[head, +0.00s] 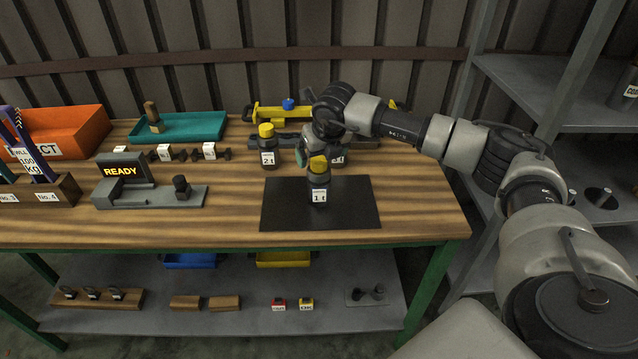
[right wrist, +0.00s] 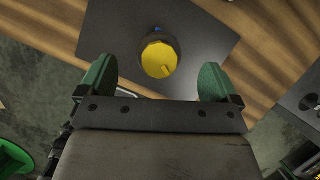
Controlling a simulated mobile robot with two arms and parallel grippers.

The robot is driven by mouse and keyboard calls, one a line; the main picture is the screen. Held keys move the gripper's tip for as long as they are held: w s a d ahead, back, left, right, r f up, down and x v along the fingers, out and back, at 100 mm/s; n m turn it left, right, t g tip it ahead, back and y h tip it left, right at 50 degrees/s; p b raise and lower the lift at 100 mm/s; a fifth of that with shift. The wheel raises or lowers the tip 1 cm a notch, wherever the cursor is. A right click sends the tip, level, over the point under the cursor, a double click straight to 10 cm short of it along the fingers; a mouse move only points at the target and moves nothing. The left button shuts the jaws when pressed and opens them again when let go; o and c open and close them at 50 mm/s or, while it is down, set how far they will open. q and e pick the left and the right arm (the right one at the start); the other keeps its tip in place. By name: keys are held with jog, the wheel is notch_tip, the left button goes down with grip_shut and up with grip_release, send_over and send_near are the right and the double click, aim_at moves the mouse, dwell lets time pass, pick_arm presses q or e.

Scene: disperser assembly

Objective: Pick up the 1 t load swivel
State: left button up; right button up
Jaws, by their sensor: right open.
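The 1 t load swivel (head: 318,181) stands upright on the black mat (head: 355,209), with a dark body, a yellow top and a white "1 t" label. In the right wrist view its yellow top (right wrist: 159,59) lies ahead of and between my fingers. My right gripper (head: 312,160) is at the swivel's upper part in the head view, partly hidden by its own wrist. In the right wrist view my right gripper (right wrist: 156,82) shows two green fingers spread wide, with nothing held between them. My left gripper is not in view.
A "2 t" swivel (head: 268,146) stands left behind the mat, and another labelled swivel (head: 338,157) is close behind my gripper. The mat around the swivel is clear.

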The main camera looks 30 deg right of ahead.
aim_at(319, 159)
jog(key=shift+w+f, duration=0.1)
jog(key=shift+f, duration=0.2)
jog(key=p+x, duration=0.1)
jog(key=x, duration=0.2)
jog(key=shift+w+f+p, duration=0.15)
jog(key=shift+f+p, duration=0.15)
jog(key=shift+w+f, duration=0.2)
jog(key=shift+f, duration=0.3)
jog(key=shift+r, duration=0.1)
grip_shut()
jog(key=shift+r, duration=0.1)
